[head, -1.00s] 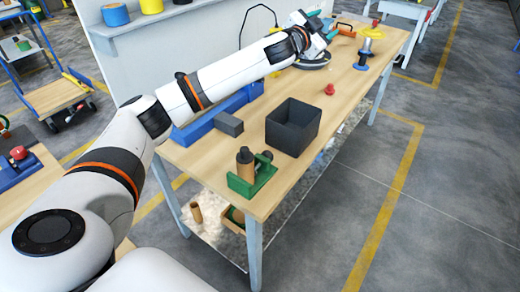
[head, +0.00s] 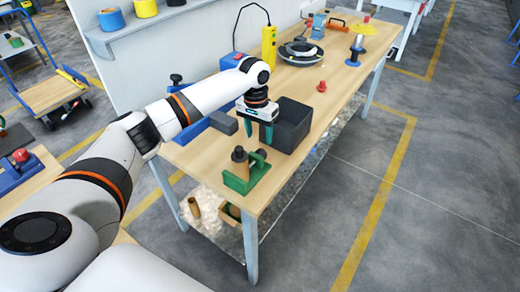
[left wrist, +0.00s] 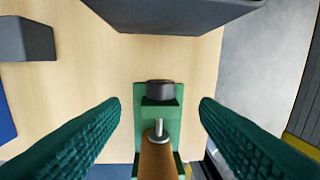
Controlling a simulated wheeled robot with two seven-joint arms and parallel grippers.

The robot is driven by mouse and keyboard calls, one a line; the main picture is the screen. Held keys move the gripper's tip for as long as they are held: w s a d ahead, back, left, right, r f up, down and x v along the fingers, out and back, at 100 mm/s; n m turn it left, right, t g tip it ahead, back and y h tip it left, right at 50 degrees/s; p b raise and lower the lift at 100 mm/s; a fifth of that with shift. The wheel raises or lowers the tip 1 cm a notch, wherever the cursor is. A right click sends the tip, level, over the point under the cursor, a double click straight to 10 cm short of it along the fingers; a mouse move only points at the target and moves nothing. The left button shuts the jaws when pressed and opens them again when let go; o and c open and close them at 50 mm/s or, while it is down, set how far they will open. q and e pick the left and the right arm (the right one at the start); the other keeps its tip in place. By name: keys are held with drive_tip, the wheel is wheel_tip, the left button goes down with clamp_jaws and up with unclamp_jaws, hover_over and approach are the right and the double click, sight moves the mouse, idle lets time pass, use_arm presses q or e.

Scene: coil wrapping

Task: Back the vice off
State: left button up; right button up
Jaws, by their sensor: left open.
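The green vice (head: 236,184) stands at the near end of the wooden bench. My right gripper is not in view.
A dark bin (head: 303,137) stands close to the right of my left gripper. A grey block (head: 223,123) lies to its left.

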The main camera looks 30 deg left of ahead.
sight(262, 151)
use_arm(q)
drive_tip(key=f, duration=0.5)
drive_tip(key=f+p, duration=0.1)
drive_tip(key=f, duration=0.1)
drive_tip(key=shift+d+f, duration=0.3)
drive_tip(key=shift+f, duration=0.1)
drive_tip(key=shift+c, duration=0.4)
drive_tip(key=c, duration=0.9)
drive_tip(key=p, duration=0.1)
drive_tip(key=y+p, duration=0.1)
drive_tip(key=p, duration=0.1)
drive_tip(key=shift+d+r+y, duration=0.2)
drive_tip(key=shift+r+y, duration=0.1)
drive_tip(key=shift+f+y+p, duration=0.15)
drive_tip(key=shift+y+p, duration=0.35)
drive_tip(key=shift+p, duration=0.15)
drive_tip(key=shift+f, duration=0.1)
